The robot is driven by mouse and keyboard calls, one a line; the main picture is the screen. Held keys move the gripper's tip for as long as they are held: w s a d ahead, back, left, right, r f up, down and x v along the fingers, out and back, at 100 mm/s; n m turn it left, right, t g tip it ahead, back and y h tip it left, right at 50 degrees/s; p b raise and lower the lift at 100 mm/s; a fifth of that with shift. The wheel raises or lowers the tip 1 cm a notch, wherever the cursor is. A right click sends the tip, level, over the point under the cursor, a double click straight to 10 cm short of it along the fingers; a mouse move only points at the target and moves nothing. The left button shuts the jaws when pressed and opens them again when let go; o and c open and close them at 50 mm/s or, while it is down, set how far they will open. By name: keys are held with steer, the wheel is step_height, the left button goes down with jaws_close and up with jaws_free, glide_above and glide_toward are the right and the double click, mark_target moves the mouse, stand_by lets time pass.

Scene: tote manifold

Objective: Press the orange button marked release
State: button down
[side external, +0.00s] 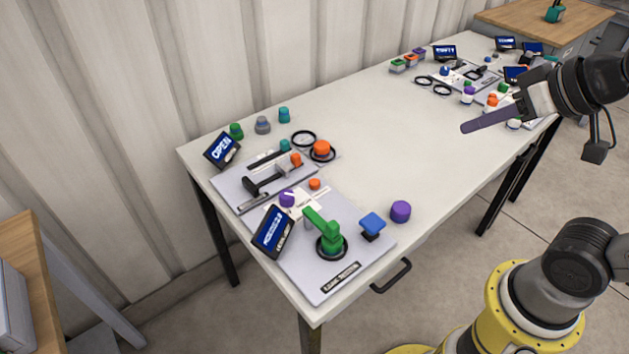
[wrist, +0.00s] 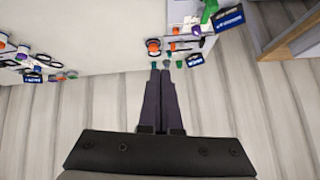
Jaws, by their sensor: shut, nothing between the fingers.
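Several orange buttons are in view, and I cannot read which is marked release. A large orange button (side external: 321,148) sits in a black ring on the near part of the table; it also shows in the wrist view (wrist: 153,44). A smaller orange knob (side external: 296,160) is just left of it, by the black lever. A small orange button (side external: 314,184) lies on the grey panel nearer the front. More orange parts (side external: 492,100) stand at the far end. My gripper (side external: 464,128) is shut and empty, raised over the table's right side. Its fingertips also show in the wrist view (wrist: 160,67).
The white table (side external: 390,135) is clear in its middle. A green lever (side external: 328,235), blue square button (side external: 372,224) and purple knob (side external: 400,211) stand near the front. Tilted screens (side external: 222,150) rise at the left edge. A ribbed wall (side external: 280,50) runs behind.

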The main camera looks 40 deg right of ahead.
steer(key=w+a+r+m+t, duration=0.2)
steer(key=w+r+m, duration=0.1)
steer(key=w, duration=0.9)
steer(key=m+g, duration=0.1)
steer(key=m, duration=0.2)
glide_above(317, 185)
step_height(317, 185, down, 20)
steer(key=shift+f+y, duration=0.2)
steer(key=shift+y, duration=0.1)
steer(key=shift+f, duration=0.1)
steer(key=shift+f, duration=4.3)
steer(key=shift+f, duration=0.1)
steer(key=shift+f, duration=0.3)
